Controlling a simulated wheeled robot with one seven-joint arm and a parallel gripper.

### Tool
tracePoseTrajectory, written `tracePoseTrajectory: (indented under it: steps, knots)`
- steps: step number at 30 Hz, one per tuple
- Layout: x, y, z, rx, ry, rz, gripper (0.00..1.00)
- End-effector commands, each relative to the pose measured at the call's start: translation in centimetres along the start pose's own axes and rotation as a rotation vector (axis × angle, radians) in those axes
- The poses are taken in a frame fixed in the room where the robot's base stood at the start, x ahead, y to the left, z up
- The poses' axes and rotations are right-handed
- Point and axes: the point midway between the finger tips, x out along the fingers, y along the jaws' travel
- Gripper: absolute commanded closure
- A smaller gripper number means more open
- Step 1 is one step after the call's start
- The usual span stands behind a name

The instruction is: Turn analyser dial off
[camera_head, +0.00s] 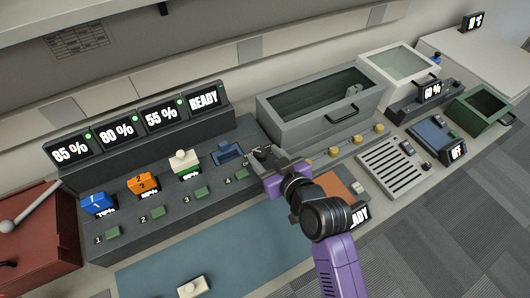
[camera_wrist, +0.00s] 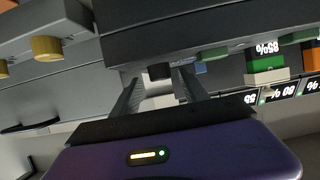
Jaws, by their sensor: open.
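My gripper (camera_head: 264,160) is over the right end of the dark charging rack, pointing away from my body. In the wrist view its two grey fingers (camera_wrist: 160,84) are apart, with a small black knob-like block (camera_wrist: 158,71) showing between and beyond their tips. I cannot tell whether this block is the analyser dial, or whether the fingers touch it. No dial is clearly labelled as the analyser's. A unit with an orange pad (camera_head: 334,187) and a partly hidden display (camera_head: 360,215) sits behind my arm. A blue-topped unit (camera_head: 427,134) at the right has a display reading OFF (camera_head: 457,152).
The charging rack (camera_head: 150,225) holds blue (camera_head: 98,204), orange (camera_head: 142,184) and green-white (camera_head: 186,164) radios. A grey open bin (camera_head: 330,125) with yellow knobs along its front stands beyond my gripper. A red box (camera_head: 40,240) is at the left. The blue mat (camera_head: 225,255) is mostly clear.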

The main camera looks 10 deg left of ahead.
Motion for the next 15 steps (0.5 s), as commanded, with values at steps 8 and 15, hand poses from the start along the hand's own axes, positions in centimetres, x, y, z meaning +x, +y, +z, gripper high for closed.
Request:
tracePoseTrajectory:
  steps: [8,15]
  knots:
    - [1.25,0.02,0.01,0.000,0.000,0.001,0.48]
    - [1.23,0.01,0.01,0.000,0.000,0.001,0.62]
